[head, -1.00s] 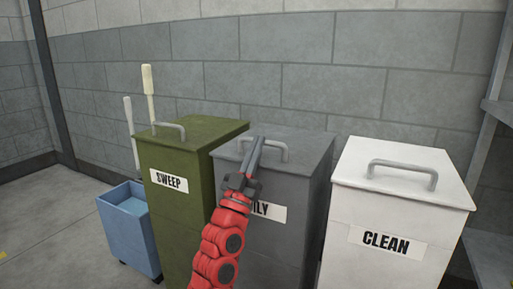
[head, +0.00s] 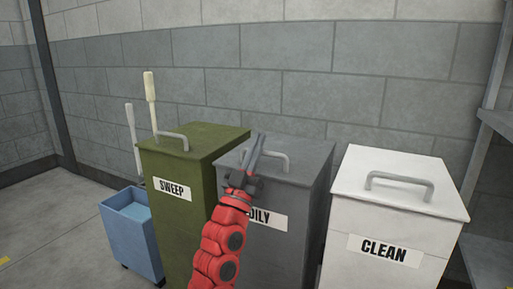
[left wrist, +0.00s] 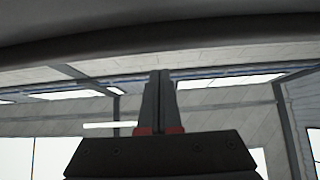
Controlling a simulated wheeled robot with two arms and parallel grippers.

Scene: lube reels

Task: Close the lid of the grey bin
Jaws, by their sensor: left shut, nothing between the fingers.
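The grey bin (head: 288,252) stands between the green and white bins, with a label ending in "OILY". Its grey lid (head: 305,156) lies flat on top in the head view, with a bar handle (head: 285,160). My left gripper (head: 257,146) is shut and empty. It overlaps the lid's left part, just left of the handle; whether it touches the lid I cannot tell. My red left arm hides part of the bin's front. In the left wrist view the shut fingers (left wrist: 158,98) point at wall and ceiling, with a dark surface across the top. My right gripper is not in view.
The green SWEEP bin (head: 172,222) stands close on the left and the white CLEAN bin (head: 385,225) on the right, both lids down. A blue bucket (head: 132,235) is at far left. A block wall (head: 290,60) is behind, shelving (head: 495,125) at right.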

